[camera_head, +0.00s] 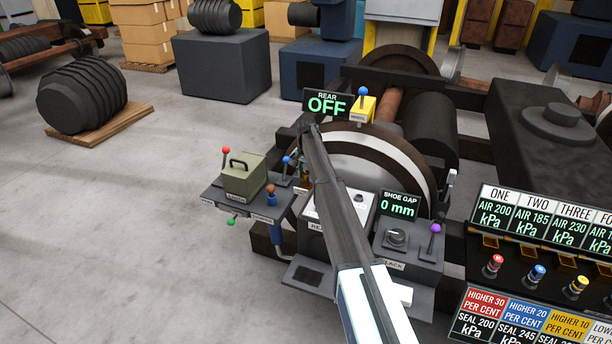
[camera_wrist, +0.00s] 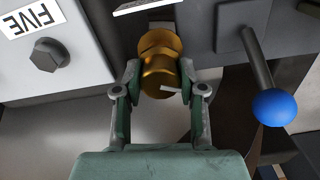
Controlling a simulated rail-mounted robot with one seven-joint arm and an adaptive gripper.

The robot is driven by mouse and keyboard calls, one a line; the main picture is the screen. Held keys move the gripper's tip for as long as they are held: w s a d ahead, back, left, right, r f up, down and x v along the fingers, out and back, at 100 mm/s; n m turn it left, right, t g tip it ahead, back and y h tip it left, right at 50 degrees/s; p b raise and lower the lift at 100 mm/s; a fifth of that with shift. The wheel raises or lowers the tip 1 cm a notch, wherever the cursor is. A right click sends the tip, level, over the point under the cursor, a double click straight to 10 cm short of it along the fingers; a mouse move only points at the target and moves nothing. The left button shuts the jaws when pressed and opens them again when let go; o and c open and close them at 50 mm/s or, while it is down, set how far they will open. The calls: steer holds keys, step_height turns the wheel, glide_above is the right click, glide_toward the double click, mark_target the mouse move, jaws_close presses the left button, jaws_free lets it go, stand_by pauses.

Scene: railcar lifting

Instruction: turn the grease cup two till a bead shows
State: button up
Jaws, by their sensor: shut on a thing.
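A brass grease cup (camera_wrist: 158,45) with a rounded, stepped body stands out from a grey housing in the wrist view. My gripper (camera_wrist: 160,80) is shut on it, with one grey fingertip on each side of its lower part. A small pale tab or mark (camera_wrist: 171,88) shows on the cup's near end. A white plate above the cup is cut off by the frame, so I cannot read which cup this is.
A lever with a blue ball (camera_wrist: 275,107) stands close right of my gripper. A dark knob (camera_wrist: 48,55) beside a FIVE label (camera_wrist: 32,17) is at left. In the head view, a REAR OFF display (camera_head: 327,103) and a SHOE GAP 0 mm display (camera_head: 399,206) flank my arm.

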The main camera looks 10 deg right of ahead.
mark_target(306, 173)
steer(key=shift+m, duration=1)
steer(key=o, duration=1.1)
steer(key=shift+o, duration=0.2)
step_height(306, 173, up, 12)
steer(key=shift+s, duration=0.1)
